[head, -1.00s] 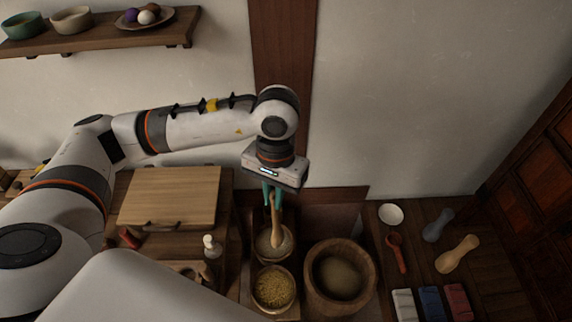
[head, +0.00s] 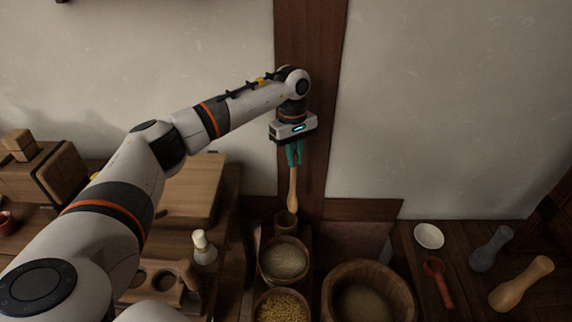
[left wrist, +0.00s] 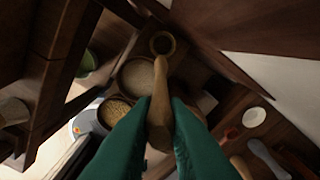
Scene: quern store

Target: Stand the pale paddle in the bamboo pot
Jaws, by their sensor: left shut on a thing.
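The pale paddle (head: 293,188) is pale wood and hangs nearly upright from my left gripper (head: 294,160). The teal fingers are shut on its upper end. The bamboo pot (head: 286,224) is a small brown cup behind the grain bowls. My right gripper is not in view.
A bowl of pale grain (head: 284,260) and a bowl of yellow grain (head: 282,307) stand in front of the pot. A large wooden mortar (head: 338,284) is to the right. A white dish (head: 429,236), red spoon (head: 437,281) and pale wooden scoop (head: 522,284) lie further right.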

